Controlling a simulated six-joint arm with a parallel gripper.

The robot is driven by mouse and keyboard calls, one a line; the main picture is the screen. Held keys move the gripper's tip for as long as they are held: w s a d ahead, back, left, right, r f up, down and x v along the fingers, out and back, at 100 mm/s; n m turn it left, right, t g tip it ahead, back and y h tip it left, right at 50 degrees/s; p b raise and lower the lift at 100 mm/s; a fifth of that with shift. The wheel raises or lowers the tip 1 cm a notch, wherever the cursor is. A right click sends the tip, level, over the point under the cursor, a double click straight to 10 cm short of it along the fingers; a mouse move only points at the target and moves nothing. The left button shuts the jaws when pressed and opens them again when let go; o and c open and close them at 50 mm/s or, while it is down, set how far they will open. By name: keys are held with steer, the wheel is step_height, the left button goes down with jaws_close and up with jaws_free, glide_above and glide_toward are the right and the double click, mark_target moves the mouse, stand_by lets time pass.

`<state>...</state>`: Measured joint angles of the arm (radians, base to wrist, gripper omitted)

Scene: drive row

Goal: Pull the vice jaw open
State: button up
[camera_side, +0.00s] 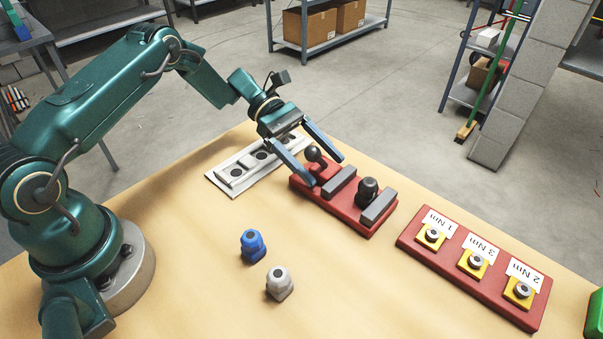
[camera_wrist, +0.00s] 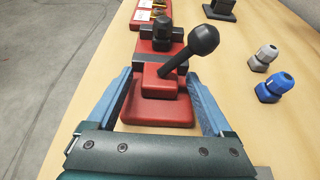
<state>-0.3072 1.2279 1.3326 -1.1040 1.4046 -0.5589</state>
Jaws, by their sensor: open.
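The red vice (camera_side: 328,206) lies on the table in front of my gripper. Its sliding jaw, a red block (camera_wrist: 160,82), carries a tilted lever with a black ball knob (camera_side: 313,153); the knob also shows large in the wrist view (camera_wrist: 204,39). Two grey jaw bars (camera_side: 378,206) cross the vice, and a black fitting (camera_side: 368,190) stands between them. My gripper (camera_side: 326,170) is open, its blue fingers on either side of the red block and the lever's foot. In the wrist view the fingers (camera_wrist: 158,78) show gaps to the block; contact is not clear.
A blue fitting (camera_side: 253,246) and a grey fitting (camera_side: 280,284) stand on the table, nearer the side camera. A red board (camera_side: 448,267) with labelled yellow stations is to the right. A pale holed rack (camera_side: 222,182) lies behind, left of the vice. Table between is clear.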

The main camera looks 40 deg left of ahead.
steer(key=shift+v, duration=2.3)
steer(key=shift+s+d+r+m, duration=0.15)
steer(key=shift+r+m, duration=0.15)
steer(key=shift+r, duration=0.1)
steer(key=r+m+y, duration=0.1)
steer(key=s+d+r+m+y, duration=0.1)
steer(key=r, duration=0.1)
steer(key=s+r+m+g+y, duration=0.1)
steer(key=shift+s+d+r, duration=0.15)
steer(key=shift+s, duration=0.1)
steer(key=s+a+r+m+t+y, duration=0.1)
steer(key=s+r+m+t+y, duration=0.2)
steer(key=s+m+y, duration=0.2)
steer(key=s+a+r+m+t+y, duration=0.2)
steer(key=s+r+m+t+y, duration=0.1)
steer(key=s+m, duration=0.6)
steer(key=s+r+y, duration=0.1)
steer(key=s+y, duration=0.1)
steer(key=s, duration=0.2)
steer(key=shift+a+t, duration=0.25)
steer(key=shift+t, duration=0.05)
